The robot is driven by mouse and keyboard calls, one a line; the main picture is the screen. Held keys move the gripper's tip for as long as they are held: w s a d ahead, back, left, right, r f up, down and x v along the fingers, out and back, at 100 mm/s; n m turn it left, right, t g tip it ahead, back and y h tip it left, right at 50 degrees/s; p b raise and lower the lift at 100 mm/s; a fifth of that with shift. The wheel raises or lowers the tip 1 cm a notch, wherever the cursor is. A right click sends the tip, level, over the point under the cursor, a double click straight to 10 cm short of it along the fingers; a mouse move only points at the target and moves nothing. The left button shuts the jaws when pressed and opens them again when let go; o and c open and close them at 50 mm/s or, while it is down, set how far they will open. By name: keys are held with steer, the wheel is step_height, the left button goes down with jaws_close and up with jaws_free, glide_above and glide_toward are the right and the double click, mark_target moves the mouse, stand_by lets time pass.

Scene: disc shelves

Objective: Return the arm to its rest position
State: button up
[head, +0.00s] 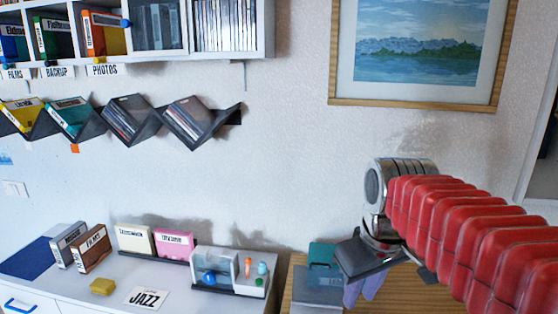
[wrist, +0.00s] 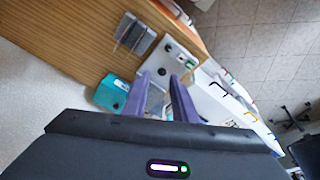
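My arm (head: 465,235) with its red ribbed sleeve reaches in from the right in the head view. My gripper (head: 359,296) hangs at its end with purple fingers pointing down, in front of the wooden surface (head: 293,290). In the wrist view my gripper (wrist: 160,80) shows its two fingers apart. I see no object held between them; a greyish thing shows through the gap, apparently beyond the fingers.
A teal box (head: 323,258) stands close left of my gripper; it also shows in the wrist view (wrist: 112,93). A white cabinet (head: 75,290) with cases is at left, below the zigzag shelf (head: 160,120). A framed picture (head: 425,45) hangs above my arm.

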steer(key=s+f+m+t, duration=0.2)
steer(key=s+f+m, duration=0.2)
steer(key=s, duration=0.6)
step_height(320, 180, down, 3)
steer(key=shift+s+d+r+t, duration=0.2)
steer(key=shift+d+t, duration=0.2)
steer(key=shift+d, duration=0.05)
stand_by(0.9)
